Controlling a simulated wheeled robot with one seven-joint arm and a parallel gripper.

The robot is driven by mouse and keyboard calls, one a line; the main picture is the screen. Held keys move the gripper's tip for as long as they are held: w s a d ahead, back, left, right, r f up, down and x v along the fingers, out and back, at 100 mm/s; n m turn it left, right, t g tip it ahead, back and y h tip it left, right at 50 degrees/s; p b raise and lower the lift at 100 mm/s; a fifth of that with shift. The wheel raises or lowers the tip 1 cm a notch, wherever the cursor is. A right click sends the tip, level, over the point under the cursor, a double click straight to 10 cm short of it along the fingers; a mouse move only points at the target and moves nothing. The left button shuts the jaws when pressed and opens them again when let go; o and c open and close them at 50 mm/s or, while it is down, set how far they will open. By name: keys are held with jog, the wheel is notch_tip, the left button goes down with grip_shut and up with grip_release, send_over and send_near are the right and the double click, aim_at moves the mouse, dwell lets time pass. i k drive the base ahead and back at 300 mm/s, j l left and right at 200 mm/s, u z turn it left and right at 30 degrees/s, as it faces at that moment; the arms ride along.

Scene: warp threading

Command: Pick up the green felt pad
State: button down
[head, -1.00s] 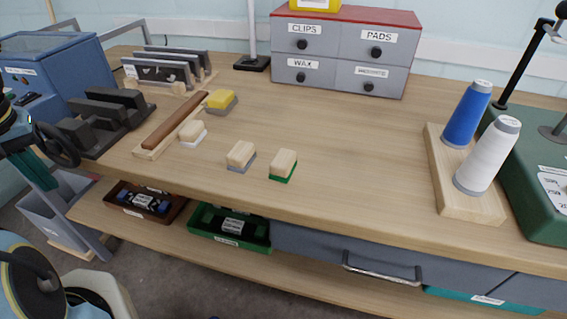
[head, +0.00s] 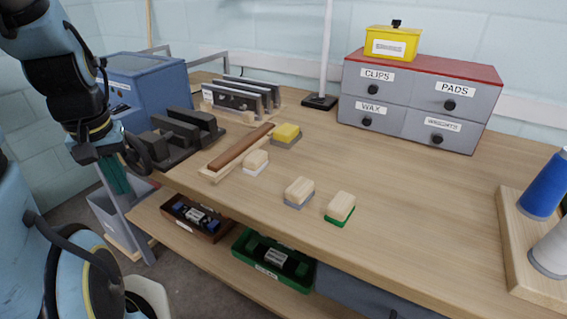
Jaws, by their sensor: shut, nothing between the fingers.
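The green felt pad (head: 340,208) is a small pale wooden block with a green layer underneath. It lies flat near the front edge of the wooden bench, right of a similar grey-based pad (head: 299,192). My gripper (head: 116,180) is at the left, beside the bench's left end and well apart from the pad. Its teal fingers point down, shut and empty. Nothing hides the green pad.
Drawers (head: 417,105) stand behind, thread cones (head: 543,187) at right. The bench right of the green pad is clear.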

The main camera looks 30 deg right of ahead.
aim_at(342, 207)
jog(key=i+j+z, duration=0.1)
jog(key=z, duration=0.25)
jog(key=i+j+z, duration=0.1)
jog(key=z, duration=0.25)
jog(key=i+j+z, duration=0.1)
jog(key=z, duration=0.3)
jog(key=j, duration=0.1)
